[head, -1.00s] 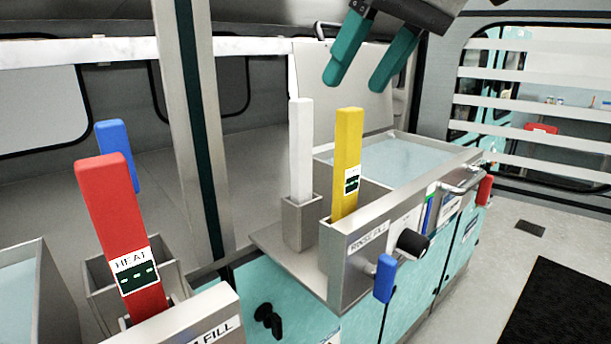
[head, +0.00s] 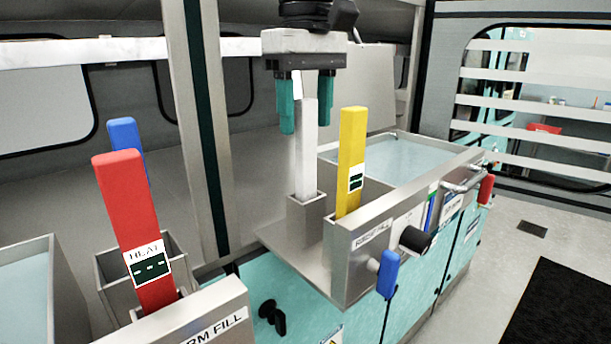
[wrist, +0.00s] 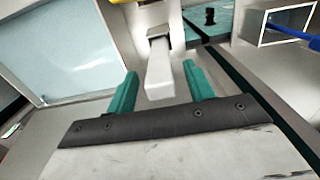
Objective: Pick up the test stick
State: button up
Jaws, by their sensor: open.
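The test stick looks to be the white upright stick (head: 307,150), standing in a small grey square holder (head: 308,213) in the head view. My gripper (head: 306,115) points down with its two teal fingers spread open. The stick's top shows between the fingers in the head view. In the wrist view the white stick (wrist: 160,75) also lies between the open fingertips of my gripper (wrist: 158,80), with gaps on both sides. I cannot tell whether either finger touches it.
A yellow stick (head: 351,150) stands close to the right in its own holder. A red stick (head: 128,215) marked HEAT and a blue stick (head: 124,133) stand at left. A water basin (head: 420,143) lies behind right. A metal post (head: 190,140) rises left of the white stick.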

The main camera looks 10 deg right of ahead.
aim_at(306, 131)
jog(key=shift+f, duration=1.6)
jog(key=c, duration=1)
jog(key=shift+o, duration=0.2)
jog(key=shift+r, duration=0.15)
